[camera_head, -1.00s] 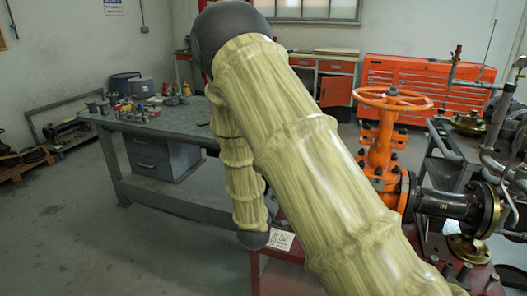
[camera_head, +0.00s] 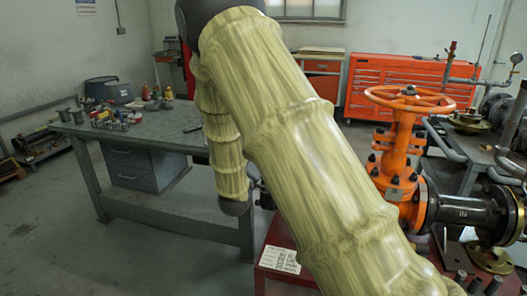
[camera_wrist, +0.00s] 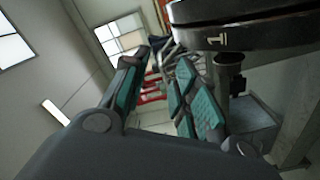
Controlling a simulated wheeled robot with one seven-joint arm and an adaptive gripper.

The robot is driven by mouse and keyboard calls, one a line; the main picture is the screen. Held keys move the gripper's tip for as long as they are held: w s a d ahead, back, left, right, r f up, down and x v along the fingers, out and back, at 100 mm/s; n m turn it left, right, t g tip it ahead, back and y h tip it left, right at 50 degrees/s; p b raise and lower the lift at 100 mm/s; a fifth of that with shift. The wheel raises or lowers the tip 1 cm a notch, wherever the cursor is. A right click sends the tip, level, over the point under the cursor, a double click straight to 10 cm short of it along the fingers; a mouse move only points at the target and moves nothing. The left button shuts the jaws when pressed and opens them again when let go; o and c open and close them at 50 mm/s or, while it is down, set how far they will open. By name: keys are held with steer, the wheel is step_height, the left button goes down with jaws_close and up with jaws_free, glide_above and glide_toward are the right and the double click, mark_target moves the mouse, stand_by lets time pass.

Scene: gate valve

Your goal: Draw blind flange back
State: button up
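The orange gate valve (camera_head: 398,165) with its handwheel (camera_head: 410,99) stands at the right in the head view. A black pipe piece (camera_head: 465,212) joins its right side and ends in a brass-coloured flange (camera_head: 511,215). My arm covers the valve's left side. In the wrist view, a dark round plate (camera_wrist: 265,32) marked "1" fills the upper right, with a bolt-like cylinder (camera_wrist: 228,75) under it. It may be the blind flange; I cannot be sure. My gripper (camera_wrist: 160,68) has its teal-padded fingers apart, below and left of that plate, with nothing seen between them.
A grey workbench (camera_head: 165,135) with small items stands at the left. A red stand (camera_head: 283,240) with a label sits below the valve. An orange tool chest (camera_head: 410,85) is at the back. Pipework (camera_head: 515,130) crowds the right edge. Floor at lower left is clear.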

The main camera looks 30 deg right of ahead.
steer(key=x, duration=0.8)
steer(key=shift+w+f, duration=0.15)
steer(key=shift+a, duration=0.1)
